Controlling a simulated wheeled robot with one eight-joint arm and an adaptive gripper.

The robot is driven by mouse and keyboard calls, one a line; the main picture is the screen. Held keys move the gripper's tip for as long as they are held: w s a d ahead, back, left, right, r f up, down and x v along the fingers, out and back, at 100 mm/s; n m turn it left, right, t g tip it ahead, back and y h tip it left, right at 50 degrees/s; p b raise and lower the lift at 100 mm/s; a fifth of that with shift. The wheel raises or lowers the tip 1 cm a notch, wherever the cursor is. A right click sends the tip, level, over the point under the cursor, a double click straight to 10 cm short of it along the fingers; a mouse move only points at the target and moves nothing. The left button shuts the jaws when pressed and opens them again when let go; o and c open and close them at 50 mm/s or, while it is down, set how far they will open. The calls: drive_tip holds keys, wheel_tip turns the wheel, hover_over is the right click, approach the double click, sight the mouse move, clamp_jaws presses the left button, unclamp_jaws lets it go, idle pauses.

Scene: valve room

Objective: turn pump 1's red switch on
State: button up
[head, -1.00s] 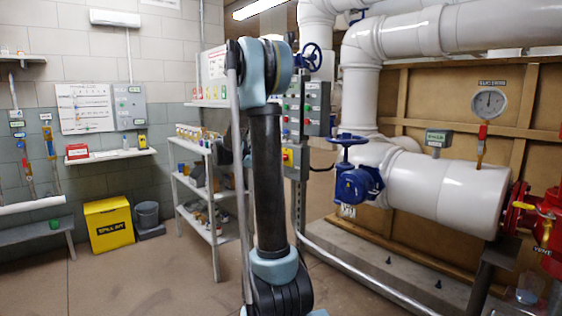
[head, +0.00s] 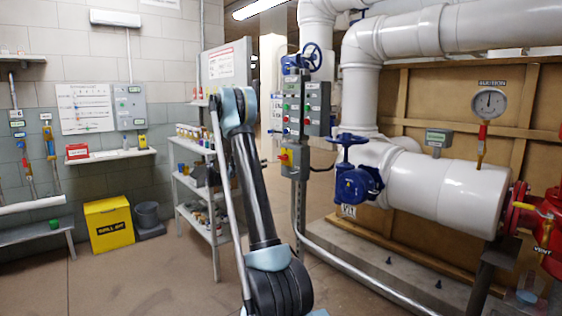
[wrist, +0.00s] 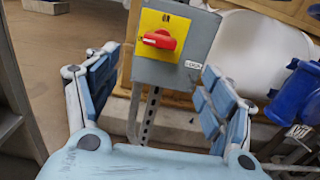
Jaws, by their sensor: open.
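The red switch (wrist: 160,39) is a rotary handle on a yellow plate (wrist: 181,22) on a grey box (wrist: 158,73). In the wrist view its handle lies roughly crosswise. In the head view the red switch (head: 284,156) shows small, low on the panel post. My gripper (wrist: 160,66) is open and empty, its blue-grey fingers spread left and right of the box in the picture. The switch shows beyond the fingertips, apart from them. In the head view the gripper is not clearly seen; my arm covers that area. I cannot read a pump number.
Grey button boxes (head: 317,109) sit above the switch. A blue valve (head: 355,180) and white pipe (head: 455,195) stand close to the right. A shelf rack (head: 214,238) stands left of my arm. Open floor lies at the front left.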

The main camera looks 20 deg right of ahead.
sight(280, 157)
drive_tip(key=x, duration=1.6)
drive_tip(key=shift+d, duration=0.35)
drive_tip(key=c, duration=1.1)
